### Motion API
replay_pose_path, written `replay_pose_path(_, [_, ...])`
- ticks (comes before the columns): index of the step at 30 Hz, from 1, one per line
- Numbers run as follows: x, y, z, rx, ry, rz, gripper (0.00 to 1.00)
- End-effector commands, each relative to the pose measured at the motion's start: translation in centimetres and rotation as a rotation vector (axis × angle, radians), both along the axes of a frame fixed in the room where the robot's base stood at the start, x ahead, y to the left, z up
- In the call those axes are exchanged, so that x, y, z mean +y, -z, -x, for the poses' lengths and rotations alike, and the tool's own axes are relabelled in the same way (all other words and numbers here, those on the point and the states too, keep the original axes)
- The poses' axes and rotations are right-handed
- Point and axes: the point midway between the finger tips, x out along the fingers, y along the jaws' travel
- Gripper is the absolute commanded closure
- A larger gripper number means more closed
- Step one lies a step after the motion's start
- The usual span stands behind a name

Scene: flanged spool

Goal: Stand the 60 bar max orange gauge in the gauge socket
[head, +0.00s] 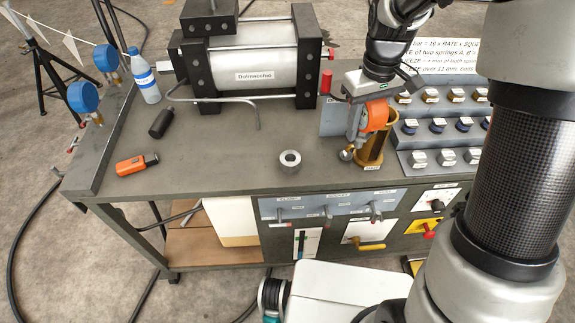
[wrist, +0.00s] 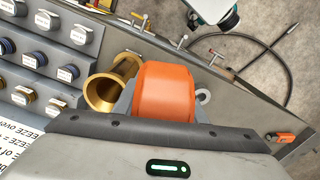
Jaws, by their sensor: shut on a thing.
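The orange gauge (head: 376,114) is between the fingers of my gripper (head: 365,122), held above the right part of the bench. In the wrist view the orange gauge (wrist: 165,90) fills the space between the fingers; its dial and any marking are turned away. A hollow brass flanged piece (head: 371,152) stands on the bench just below the gauge, and it also shows in the wrist view (wrist: 106,90). I cannot tell whether this is the gauge socket. The gauge's lower end is partly hidden, so contact with the brass piece is unclear.
A grey metal ring (head: 290,160) lies left of the brass piece. Stepped racks of capped parts (head: 440,128) stand close on the right. A large cylinder (head: 250,60) sits behind. An orange handheld device (head: 137,164) and a black one (head: 161,123) lie left.

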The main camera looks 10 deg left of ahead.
Motion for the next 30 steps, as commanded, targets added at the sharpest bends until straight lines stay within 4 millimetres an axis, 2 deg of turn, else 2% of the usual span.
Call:
replay_pose_path(1, [2.3, 1.2, -0.5, -0.003, -0.157, -0.001, 1.0])
replay_pose_path(6, [9.5, 2.6, -1.0, -0.001, -0.719, -0.001, 1.0])
replay_pose_path(9, [12.8, 3.0, -0.8, 0.0, -0.985, -0.002, 1.0])
replay_pose_path(12, [15.1, 3.2, -0.6, -0.001, -1.166, -0.003, 1.0])
replay_pose_path(17, [16.4, 4.4, -0.3, 0.003, -1.284, -0.004, 1.0])
replay_pose_path(24, [16.4, 8.4, -0.3, 0.003, -1.288, -0.004, 1.0])
replay_pose_path(30, [16.4, 9.8, -0.3, 0.001, -1.287, -0.003, 1.0])
